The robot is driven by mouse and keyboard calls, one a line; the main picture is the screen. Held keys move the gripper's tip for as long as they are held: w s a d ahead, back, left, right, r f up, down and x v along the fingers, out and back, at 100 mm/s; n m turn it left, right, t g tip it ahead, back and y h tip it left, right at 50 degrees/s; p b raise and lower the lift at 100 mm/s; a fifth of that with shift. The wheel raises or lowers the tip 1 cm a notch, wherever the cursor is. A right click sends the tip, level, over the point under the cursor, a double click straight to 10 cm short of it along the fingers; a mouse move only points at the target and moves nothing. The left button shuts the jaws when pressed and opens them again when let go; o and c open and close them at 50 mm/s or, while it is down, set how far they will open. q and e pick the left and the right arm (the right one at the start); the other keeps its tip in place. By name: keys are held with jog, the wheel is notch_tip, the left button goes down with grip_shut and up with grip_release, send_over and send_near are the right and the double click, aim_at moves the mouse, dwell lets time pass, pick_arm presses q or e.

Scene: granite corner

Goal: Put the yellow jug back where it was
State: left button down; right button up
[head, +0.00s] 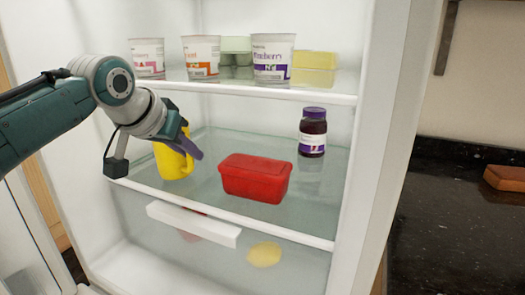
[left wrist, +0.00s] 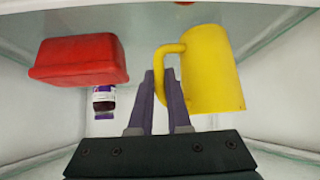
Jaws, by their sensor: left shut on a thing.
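The yellow jug (head: 171,160) is inside the open fridge, at the left of the middle glass shelf. My left gripper (head: 190,146) reaches in from the left and covers part of it. In the left wrist view the jug (left wrist: 215,70) shows its handle between the purple fingers of my left gripper (left wrist: 161,78), which is shut on it. I cannot tell whether the jug's base touches the shelf. My right gripper is not in view.
A red lidded box (head: 255,178) stands right of the jug, also in the left wrist view (left wrist: 78,60). A dark jar (head: 312,133) stands farther back right. Tubs (head: 272,58) fill the upper shelf (head: 220,88).

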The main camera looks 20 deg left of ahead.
pick_arm(q)
jog(key=shift+w, duration=0.5)
jog(key=shift+f, duration=0.2)
jog(key=shift+s+f, duration=0.1)
jog(key=shift+f, duration=0.2)
jog(key=c, duration=0.9)
grip_release()
jog(key=shift+o, duration=0.2)
